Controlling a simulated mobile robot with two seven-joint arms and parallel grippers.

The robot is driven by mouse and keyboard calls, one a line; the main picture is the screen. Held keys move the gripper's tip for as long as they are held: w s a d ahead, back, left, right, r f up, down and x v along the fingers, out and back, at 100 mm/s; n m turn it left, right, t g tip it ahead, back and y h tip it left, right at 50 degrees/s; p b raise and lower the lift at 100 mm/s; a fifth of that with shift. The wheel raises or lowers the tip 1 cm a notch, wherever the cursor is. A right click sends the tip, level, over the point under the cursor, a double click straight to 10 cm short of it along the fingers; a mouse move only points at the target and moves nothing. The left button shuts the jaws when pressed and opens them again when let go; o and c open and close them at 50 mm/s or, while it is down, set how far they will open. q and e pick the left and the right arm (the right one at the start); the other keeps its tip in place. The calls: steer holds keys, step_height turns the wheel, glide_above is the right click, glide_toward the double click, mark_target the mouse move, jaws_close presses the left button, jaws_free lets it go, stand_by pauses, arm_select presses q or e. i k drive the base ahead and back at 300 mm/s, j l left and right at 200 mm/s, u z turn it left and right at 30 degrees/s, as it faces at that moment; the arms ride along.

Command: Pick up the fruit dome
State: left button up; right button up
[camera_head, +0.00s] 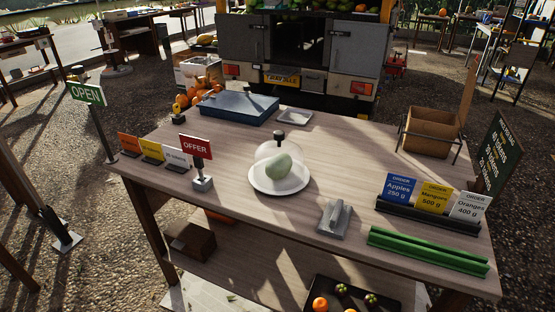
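The fruit dome (268,153) is a clear cover with a black knob (279,136) on top. It stands upright over a pale green fruit (278,171) on a white round plate (264,186), near the middle of the wooden table (330,177). Neither of my grippers shows in the head view. Nothing touches the dome's knob.
An OFFER sign (195,147) stands left of the dome. A grey metal object (334,219) lies to its front right, near green bars (427,251). Order cards (432,198) and a wooden crate (430,131) are at the right. A blue case (238,107) lies behind.

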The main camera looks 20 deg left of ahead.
mark_target(279, 162)
steer(key=u, duration=1.8)
steer(key=i+l+u, duration=0.15)
steer(key=l, duration=0.25)
steer(key=l+u, duration=0.15)
steer(key=l, duration=0.3)
